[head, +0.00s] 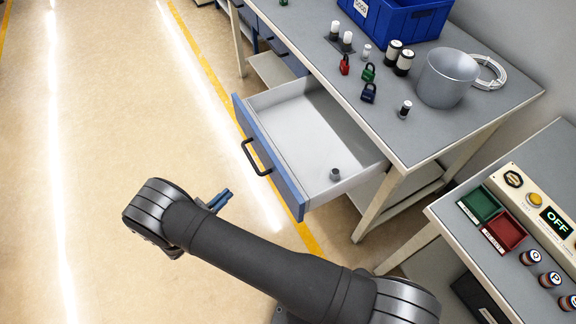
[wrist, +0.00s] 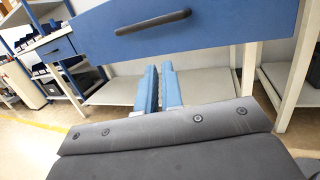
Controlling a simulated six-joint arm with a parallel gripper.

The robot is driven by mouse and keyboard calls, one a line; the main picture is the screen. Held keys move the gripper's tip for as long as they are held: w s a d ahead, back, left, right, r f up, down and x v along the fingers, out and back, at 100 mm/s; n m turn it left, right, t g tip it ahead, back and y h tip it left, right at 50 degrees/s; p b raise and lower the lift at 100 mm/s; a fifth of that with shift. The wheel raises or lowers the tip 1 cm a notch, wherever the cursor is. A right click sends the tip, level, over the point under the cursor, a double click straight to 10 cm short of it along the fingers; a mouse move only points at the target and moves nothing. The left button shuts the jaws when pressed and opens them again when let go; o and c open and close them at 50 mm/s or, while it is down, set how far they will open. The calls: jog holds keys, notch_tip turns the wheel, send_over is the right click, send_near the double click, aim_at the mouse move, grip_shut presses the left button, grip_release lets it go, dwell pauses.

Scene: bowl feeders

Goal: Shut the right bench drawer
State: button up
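The right bench drawer (head: 262,146) is pulled well out of the grey-topped bench. It has a blue front, a black bar handle (head: 256,158) and a pale tray (head: 300,128). In the wrist view, its blue front (wrist: 215,32) and handle (wrist: 153,22) fill the upper part. My gripper (head: 222,198) is in front of the drawer, to the left of the handle in the head view, apart from it. Its two blue fingers lie close together with nothing visible between them. They also show in the wrist view (wrist: 160,78), below the handle.
A small dark grey cylinder (head: 335,174) stands in the drawer. The bench top (head: 310,40) bears padlocks, small cylinders, a metal bowl (head: 446,78) and a blue bin (head: 398,16). A second table with a control panel (head: 540,205) stands at right. The floor (head: 110,110) at left is clear.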

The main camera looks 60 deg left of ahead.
jog(key=d+r+m+h, duration=0.1)
jog(key=d, duration=0.1)
jog(key=d+r+m+h, duration=0.1)
jog(key=d+h, duration=0.1)
jog(key=d+r+m+g+h, duration=0.1)
jog(key=d+r+h, duration=0.1)
jog(key=shift+s+d, duration=0.25)
jog(key=shift+d, duration=0.05)
grip_shut()
jog(key=shift+h, duration=0.4)
jog(key=w, duration=1.4)
jog(key=shift+d, duration=0.25)
send_near(358, 155)
jog(key=w+r, duration=0.1)
jog(key=w, duration=0.2)
jog(key=w+r, duration=0.3)
jog(key=w, duration=0.2)
jog(key=shift+w+d+r, duration=0.15)
jog(key=shift+w+r, duration=0.15)
jog(key=shift+r, duration=0.05)
jog(key=shift+w+r, duration=0.1)
jog(key=shift+w, duration=0.65)
